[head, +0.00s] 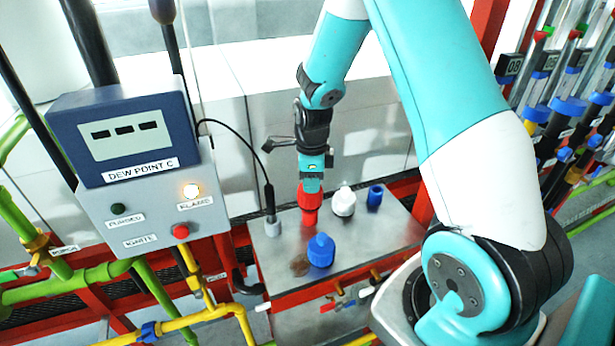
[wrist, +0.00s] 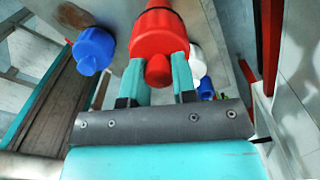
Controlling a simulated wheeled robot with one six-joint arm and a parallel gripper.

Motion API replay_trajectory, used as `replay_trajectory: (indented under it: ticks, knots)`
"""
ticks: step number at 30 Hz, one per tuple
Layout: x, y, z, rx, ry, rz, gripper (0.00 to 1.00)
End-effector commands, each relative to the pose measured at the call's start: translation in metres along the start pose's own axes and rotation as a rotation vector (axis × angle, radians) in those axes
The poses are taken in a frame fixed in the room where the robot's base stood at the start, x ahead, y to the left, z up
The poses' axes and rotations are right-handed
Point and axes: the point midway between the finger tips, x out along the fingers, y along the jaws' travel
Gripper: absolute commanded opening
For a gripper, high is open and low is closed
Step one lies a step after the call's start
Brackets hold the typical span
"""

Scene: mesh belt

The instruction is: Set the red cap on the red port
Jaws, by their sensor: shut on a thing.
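The red cap (head: 311,194) is in my gripper (head: 312,182), over the metal bench top, in the head view. In the wrist view my gripper (wrist: 159,68) has its two teal fingers on either side of the narrow knob of the red cap (wrist: 157,32). A narrower red piece (head: 309,217) shows right under the cap in the head view and looks like the red port. The cap is in line with it and roughly upright. I cannot tell whether the cap is seated on it; the cap hides most of the port.
A white cap (head: 344,201) and a small blue piece (head: 375,197) stand to the right. A large blue cap (head: 321,250) stands in front, beside a brown round patch (head: 299,266). A grey fitting with a black cable (head: 272,222) stands left. The control box (head: 140,150) is further left.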

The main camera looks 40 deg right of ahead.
Motion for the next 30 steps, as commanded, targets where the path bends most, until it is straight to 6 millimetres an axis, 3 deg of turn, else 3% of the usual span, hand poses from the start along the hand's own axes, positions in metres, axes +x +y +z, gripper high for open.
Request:
replay_trajectory:
  ticks: [12, 30]
  knots:
    - [0.046, 0.001, 0.001, -0.002, 0.0, 0.0, 0.02]
    - [0.049, 0.001, 0.002, -0.003, 0.0, 0.0, 0.02]
